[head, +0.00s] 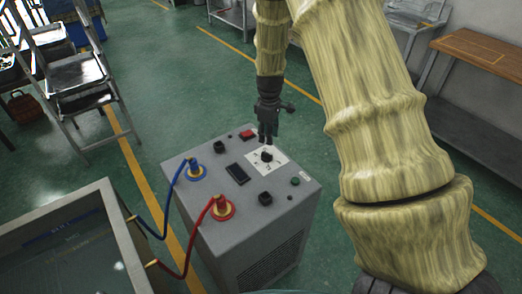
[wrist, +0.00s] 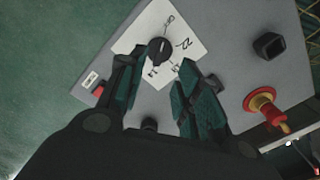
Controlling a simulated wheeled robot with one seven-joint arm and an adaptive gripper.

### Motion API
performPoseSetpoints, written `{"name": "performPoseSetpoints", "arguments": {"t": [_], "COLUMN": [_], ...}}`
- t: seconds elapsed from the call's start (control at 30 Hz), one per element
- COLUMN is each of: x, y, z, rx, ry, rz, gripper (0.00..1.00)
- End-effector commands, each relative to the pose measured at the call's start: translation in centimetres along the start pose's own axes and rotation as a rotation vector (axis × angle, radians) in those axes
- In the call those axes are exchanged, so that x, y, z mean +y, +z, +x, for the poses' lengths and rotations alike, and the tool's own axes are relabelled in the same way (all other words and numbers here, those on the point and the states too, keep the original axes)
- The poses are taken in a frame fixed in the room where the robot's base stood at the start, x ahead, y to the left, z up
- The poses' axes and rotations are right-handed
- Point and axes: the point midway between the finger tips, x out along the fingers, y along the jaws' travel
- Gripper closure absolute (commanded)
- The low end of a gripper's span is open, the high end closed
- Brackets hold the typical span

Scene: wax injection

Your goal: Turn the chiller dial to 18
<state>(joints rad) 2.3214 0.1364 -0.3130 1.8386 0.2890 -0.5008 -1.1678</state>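The chiller (head: 250,230) is a grey box with a control panel on top. Its black dial (head: 267,156) sits on a white scale plate (head: 281,166) with dark markings. In the wrist view the dial (wrist: 159,50) shows on the scale plate (wrist: 180,28), just beyond my fingertips; numbers are printed around it, but its setting is too small to read surely. My gripper (head: 267,142) points down above the dial in the head view. In the wrist view my gripper (wrist: 157,68) is open and empty, its fingers apart on either side below the dial.
A red-and-yellow fitting (head: 222,207) and a blue-and-yellow one (head: 195,171) with hoses stand on the panel, beside a dark display (head: 237,174) and black knobs (head: 265,198). A tank (head: 75,240) stands at left.

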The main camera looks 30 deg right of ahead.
Motion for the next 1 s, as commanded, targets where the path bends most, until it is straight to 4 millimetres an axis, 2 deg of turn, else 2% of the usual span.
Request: {"name": "performPoseSetpoints", "arguments": {"t": [0.4, 0.6, 0.8, 1.0], "x": [-0.1, -0.1, -0.1, -0.1], "y": [0.0, -0.2, -0.1, -0.2], "z": [5.5, 7.6, 8.8, 9.0], "rx": [-0.001, 0.001, 0.001, 0.001], "ry": [-0.002, 0.0, 0.0, 0.0], "rz": [0.001, -0.001, -0.002, -0.001], "gripper": [0.66, 0.66, 0.66, 0.66]}}
